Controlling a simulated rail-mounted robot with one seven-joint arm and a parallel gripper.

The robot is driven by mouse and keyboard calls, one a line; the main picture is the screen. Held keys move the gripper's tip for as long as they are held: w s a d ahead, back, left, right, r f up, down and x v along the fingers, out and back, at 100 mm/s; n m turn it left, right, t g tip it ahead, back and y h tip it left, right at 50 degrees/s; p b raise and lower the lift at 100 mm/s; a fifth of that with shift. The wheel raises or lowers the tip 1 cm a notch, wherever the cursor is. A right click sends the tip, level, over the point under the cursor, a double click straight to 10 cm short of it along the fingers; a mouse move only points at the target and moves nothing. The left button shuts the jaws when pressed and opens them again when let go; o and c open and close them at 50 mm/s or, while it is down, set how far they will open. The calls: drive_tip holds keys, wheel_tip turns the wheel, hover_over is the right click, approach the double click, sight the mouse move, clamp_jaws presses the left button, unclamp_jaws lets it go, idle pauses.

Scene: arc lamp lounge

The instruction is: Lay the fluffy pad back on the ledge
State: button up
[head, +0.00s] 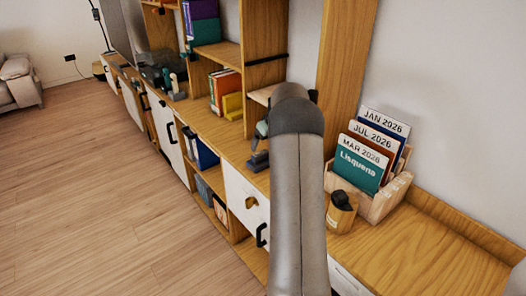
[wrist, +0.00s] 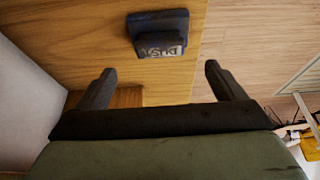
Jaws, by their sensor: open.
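A small dark blue block with a grey label (wrist: 158,36), its lettering upside down, lies on the wooden top (wrist: 170,88) in the wrist view. It may be the fluffy pad; its texture is too small to tell. In the head view my arm hides most of the gripper. I cannot tell which surface is the ledge.
A tall wooden upright (head: 343,70) rises behind. Books (head: 226,92) fill a shelf. The floor at left (head: 90,200) is clear.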

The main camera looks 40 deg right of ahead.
drive_tip(key=s+a+r+g, duration=0.1)
drive_tip(key=s+a+r, duration=0.25)
drive_tip(key=a, duration=0.65)
drive_tip(key=s+a+r+g, duration=0.1)
drive_tip(key=s+a+r, duration=0.1)
drive_tip(key=s+a, duration=0.5)
drive_tip(key=s+a+r, duration=0.3)
drive_tip(key=a, duration=0.9)
drive_tip(key=s+a+f, duration=0.1)
drive_tip(key=s+a, duration=0.3)
drive_tip(key=s, duration=0.3)
drive_tip(key=s+a+f+g, duration=0.1)
drive_tip(key=s+a+f, duration=0.1)
drive_tip(key=s, duration=0.5)
drive_tip(key=s+a+f+g, duration=0.1)
drive_tip(key=s+a+f, duration=0.1)
drive_tip(key=s+a, duration=0.3)
drive_tip(key=s, duration=0.2)
drive_tip(key=shift+s+a, duration=0.35)
drive_tip(key=shift+r, duration=0.1)
wheel_tip(320, 180, down, 28)
drive_tip(key=d+g+b, duration=0.1)
drive_tip(key=b, duration=2.5)
